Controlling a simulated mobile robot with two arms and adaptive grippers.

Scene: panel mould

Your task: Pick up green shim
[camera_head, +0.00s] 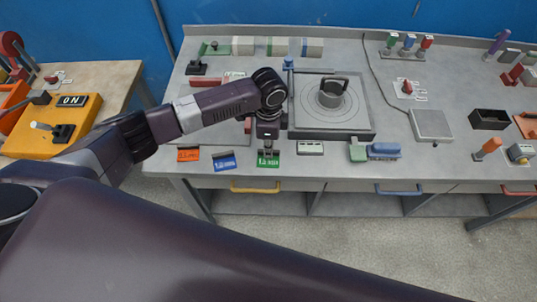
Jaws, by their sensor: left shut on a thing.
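The green shim (268,161) is a small flat plate with white markings near the front edge of the grey workbench. My left gripper (267,146) points down at its upper end and is shut on it. The fingertips are small in the picture, and I cannot tell whether the shim is clear of the bench. An orange shim (188,155) and a blue shim (224,162) lie to the left along the same edge. My right gripper is not in view.
A grey plate with a ring-shaped part (331,94) stands just right of the gripper. A small pale block (310,148) and a blue brush-like block (384,150) lie along the front edge. A grey box (432,125) stands farther right.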

